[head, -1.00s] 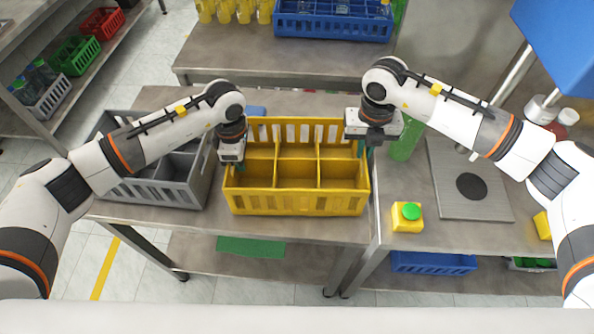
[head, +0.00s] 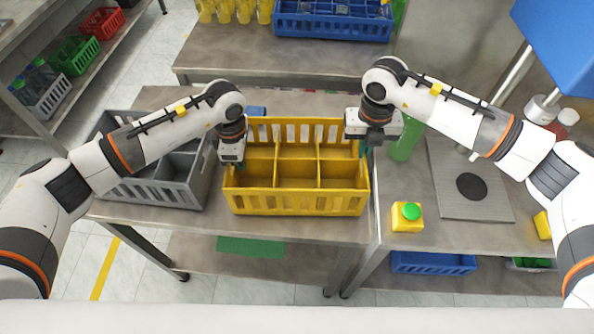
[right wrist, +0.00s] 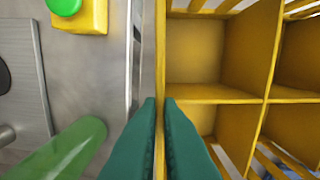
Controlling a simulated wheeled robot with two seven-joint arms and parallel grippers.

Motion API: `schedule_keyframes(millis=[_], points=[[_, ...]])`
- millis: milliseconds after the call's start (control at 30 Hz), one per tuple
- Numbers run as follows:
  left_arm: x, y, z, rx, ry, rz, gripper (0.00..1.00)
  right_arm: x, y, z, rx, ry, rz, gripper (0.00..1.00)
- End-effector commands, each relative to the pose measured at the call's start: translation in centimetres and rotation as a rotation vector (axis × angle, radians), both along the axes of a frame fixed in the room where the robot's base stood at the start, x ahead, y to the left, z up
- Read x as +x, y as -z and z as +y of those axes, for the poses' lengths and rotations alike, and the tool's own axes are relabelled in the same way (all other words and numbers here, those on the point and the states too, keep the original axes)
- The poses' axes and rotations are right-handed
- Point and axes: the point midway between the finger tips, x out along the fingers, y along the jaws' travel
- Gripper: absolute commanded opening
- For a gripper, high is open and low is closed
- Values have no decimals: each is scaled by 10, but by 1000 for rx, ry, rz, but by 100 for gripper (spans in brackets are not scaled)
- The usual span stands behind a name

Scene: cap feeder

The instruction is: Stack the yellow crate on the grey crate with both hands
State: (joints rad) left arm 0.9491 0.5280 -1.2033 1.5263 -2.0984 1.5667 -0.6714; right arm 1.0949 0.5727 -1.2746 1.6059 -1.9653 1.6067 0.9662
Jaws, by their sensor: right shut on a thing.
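The yellow crate (head: 295,203) stands upright on the table in the middle of the head view, and its divided compartments look empty. The grey crate (head: 165,194) stands on the same table to its left, partly hidden by my left arm. My right gripper (head: 364,150) is at the yellow crate's right side; in the right wrist view its teal fingers (right wrist: 160,125) are shut on the crate's side wall (right wrist: 160,60). My left gripper (head: 236,168) is down at the yellow crate's left wall, in the gap next to the grey crate; its fingers are mostly hidden.
A green cylinder (head: 406,138) stands close to the right of my right gripper. A yellow box with a green button (head: 407,216) and a grey plate (head: 465,180) are on the right table. A blue crate (head: 332,27) stands on the back table.

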Motion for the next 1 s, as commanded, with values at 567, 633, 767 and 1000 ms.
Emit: schedule_keyframes(millis=[567, 633, 767, 1000], points=[[1, -1, 1, 1, -2, -2, 0, 0, -1, 0, 0, 0, -1, 0], [1, -2, 0, 0, -2, -3, 0, 1, -2, 0, 1, 0, -3, 0], [1, -3, 0, 0, -2, -3, 0, 1, -4, 0, 1, 0, -3, 0], [1, -17, 0, 0, -2, -3, 0, 1, -17, 0, 1, 0, -2, 0]])
